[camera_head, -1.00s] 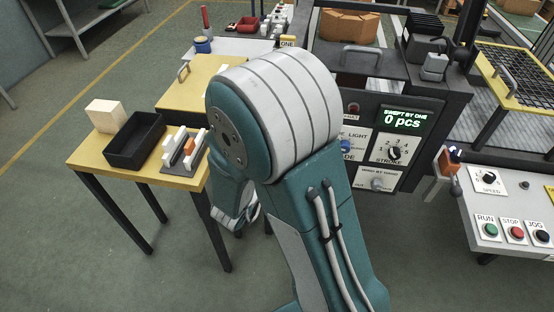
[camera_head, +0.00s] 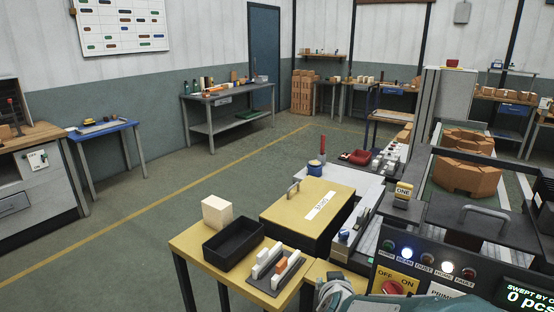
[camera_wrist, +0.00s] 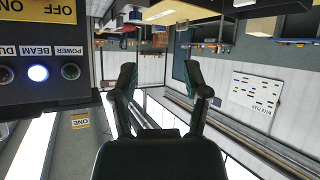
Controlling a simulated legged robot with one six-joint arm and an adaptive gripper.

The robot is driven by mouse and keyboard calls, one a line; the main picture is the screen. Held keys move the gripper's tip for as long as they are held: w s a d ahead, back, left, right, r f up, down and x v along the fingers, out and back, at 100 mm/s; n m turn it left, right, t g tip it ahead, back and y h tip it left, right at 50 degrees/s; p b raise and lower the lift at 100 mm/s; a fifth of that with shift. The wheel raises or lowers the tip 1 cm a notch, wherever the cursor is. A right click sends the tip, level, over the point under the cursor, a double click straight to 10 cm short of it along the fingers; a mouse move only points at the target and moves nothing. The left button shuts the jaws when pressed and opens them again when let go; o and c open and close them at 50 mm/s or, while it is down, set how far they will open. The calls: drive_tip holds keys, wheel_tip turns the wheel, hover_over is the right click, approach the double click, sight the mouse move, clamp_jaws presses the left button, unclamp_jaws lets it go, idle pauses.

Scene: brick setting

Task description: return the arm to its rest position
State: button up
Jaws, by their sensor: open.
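My gripper (camera_wrist: 163,82) shows in the wrist view with its two dark fingers spread apart and nothing between them. The wrist picture is upside down, with the room's far wall and a whiteboard beyond the fingers. In the head view only a small teal and white part of my arm (camera_head: 350,302) shows at the bottom edge, in front of the machine. The gripper itself is out of the head view.
A yellow table (camera_head: 190,243) holds a pale block (camera_head: 217,211), a black tray (camera_head: 233,244) and a rack of white and orange pieces (camera_head: 277,268). A control panel (camera_head: 425,275) stands at right, also close in the wrist view. Open floor (camera_head: 110,225) lies left.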

drive_tip(key=s+a+r+n+g+y, duration=0.1)
drive_tip(key=s+a+r+g+y, duration=0.15)
drive_tip(key=s+r, duration=0.45)
drive_tip(key=s+d+g+h, duration=0.1)
drive_tip(key=s+d+g, duration=0.2)
drive_tip(key=s, duration=1.1)
drive_tip(key=shift+d+r+m+g, duration=0.25)
drive_tip(key=shift+d+m+g, duration=0.15)
drive_tip(key=shift+d, duration=0.8)
drive_tip(key=shift+s, duration=0.1)
